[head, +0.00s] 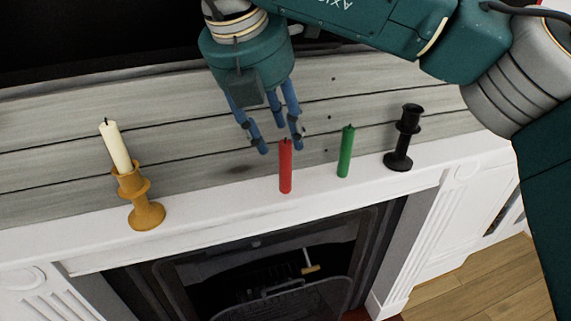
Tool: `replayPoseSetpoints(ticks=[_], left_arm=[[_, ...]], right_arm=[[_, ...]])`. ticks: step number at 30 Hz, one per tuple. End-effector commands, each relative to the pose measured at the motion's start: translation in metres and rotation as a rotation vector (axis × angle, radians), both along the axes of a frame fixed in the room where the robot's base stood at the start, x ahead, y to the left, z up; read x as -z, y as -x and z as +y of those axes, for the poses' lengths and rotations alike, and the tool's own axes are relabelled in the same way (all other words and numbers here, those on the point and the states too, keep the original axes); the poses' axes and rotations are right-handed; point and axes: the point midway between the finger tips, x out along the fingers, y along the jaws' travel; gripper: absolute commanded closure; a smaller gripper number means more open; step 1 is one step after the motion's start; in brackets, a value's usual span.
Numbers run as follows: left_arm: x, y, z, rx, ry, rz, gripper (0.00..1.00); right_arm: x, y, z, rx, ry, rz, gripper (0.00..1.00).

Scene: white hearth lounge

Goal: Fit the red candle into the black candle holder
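The red candle (285,168) stands upright on the white mantel, near the middle of the head view. The black candle holder (402,142) stands upright to its right on the mantel, with no candle in it. My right gripper (281,147) hangs above and slightly behind the red candle, its blue fingers pointing down and spread apart. The fingertips are close to the candle's top. I cannot tell whether any finger touches it. My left gripper is not in view.
A green candle (346,151) stands between the red candle and the black holder. At the left, a yellow holder (139,196) bears a cream candle (115,147). The white mantel (225,208) is narrow, with a front edge above the fireplace (255,274). Grey planks back it.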

Motion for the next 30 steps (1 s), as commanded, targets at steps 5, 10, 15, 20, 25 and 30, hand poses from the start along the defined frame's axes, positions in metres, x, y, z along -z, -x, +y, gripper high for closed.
replayPoseSetpoints(ticks=[5, 10, 15, 20, 25, 30], left_arm=[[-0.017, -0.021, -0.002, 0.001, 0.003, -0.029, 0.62], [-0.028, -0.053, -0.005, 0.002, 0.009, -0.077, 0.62], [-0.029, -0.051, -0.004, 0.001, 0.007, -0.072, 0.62], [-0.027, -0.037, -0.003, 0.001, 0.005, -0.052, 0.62], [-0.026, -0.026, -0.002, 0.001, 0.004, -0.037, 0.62], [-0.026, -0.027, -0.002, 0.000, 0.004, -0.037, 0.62]], right_arm=[[0.015, -0.011, -0.005, 0.000, 0.002, 0.006, 0.60], [0.038, -0.021, -0.009, -0.001, 0.001, 0.004, 0.60], [0.047, -0.023, -0.010, -0.002, -0.001, 0.002, 0.60], [0.047, -0.023, -0.010, -0.002, -0.001, 0.002, 0.60], [0.047, -0.023, -0.010, -0.002, 0.000, 0.002, 0.94], [0.046, -0.023, -0.010, -0.002, -0.001, 0.002, 1.00]])
